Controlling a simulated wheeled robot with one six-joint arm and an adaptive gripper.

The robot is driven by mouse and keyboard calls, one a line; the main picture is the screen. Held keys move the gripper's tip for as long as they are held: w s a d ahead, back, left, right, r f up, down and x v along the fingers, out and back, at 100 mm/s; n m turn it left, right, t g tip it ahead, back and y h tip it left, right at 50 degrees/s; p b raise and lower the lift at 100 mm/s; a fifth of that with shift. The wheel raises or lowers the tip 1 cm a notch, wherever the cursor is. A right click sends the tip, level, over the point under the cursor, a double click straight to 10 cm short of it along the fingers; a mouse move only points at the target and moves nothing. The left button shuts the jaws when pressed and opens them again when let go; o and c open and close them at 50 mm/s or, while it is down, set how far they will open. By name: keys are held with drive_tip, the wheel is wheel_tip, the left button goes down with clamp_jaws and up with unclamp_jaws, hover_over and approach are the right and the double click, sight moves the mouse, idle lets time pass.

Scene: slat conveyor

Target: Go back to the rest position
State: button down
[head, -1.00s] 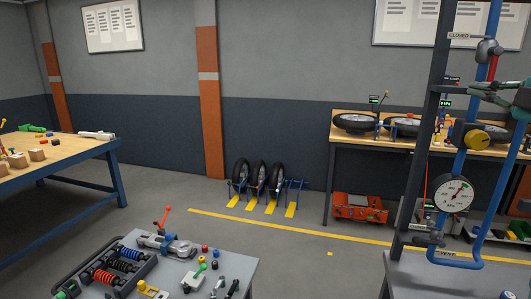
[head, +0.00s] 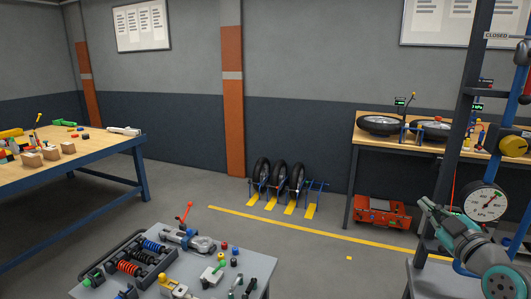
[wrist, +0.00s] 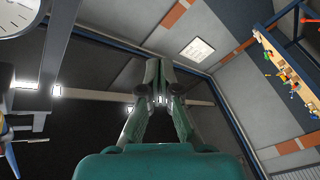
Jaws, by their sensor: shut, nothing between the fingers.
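My gripper (head: 428,208) is at the right of the head view, in front of the dark rig post and beside the pressure gauge (head: 486,201). It points up and to the left, with nothing near its tips. In the wrist view my gripper (wrist: 158,66) shows its two green fingers together and empty, against the dark ceiling. My arm hides the lower part of the rig in the head view.
A grey table (head: 232,263) with shock absorbers and small parts stands in front. A wooden workbench (head: 92,146) is at the left. A bench with wheels (head: 375,145) stands at the back right above a red crate (head: 380,212). Several wheels stand in a floor rack (head: 312,198). Open floor lies between.

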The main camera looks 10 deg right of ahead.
drive_tip(key=s+a+f+m+g+h, duration=0.1)
drive_tip(key=s+a+f+m, duration=0.25)
drive_tip(key=a+f, duration=0.55)
drive_tip(key=s+a+f+m+g, duration=0.15)
drive_tip(key=s+a+f, duration=0.3)
drive_tip(key=f, duration=0.85)
drive_tip(key=s+a+f+m, duration=0.2)
drive_tip(key=s+a+f, duration=0.7)
drive_tip(key=s, duration=0.3)
drive_tip(key=s+a+y, duration=0.1)
drive_tip(key=s+a, duration=0.3)
drive_tip(key=s, duration=0.7)
drive_tip(key=s+a+g+y, duration=0.1)
drive_tip(key=s+a, duration=0.3)
drive_tip(key=s, duration=0.7)
drive_tip(key=shift+s+a+r+y, duration=0.15)
drive_tip(key=shift+a+r+y, duration=0.2)
drive_tip(key=shift+y, duration=0.45)
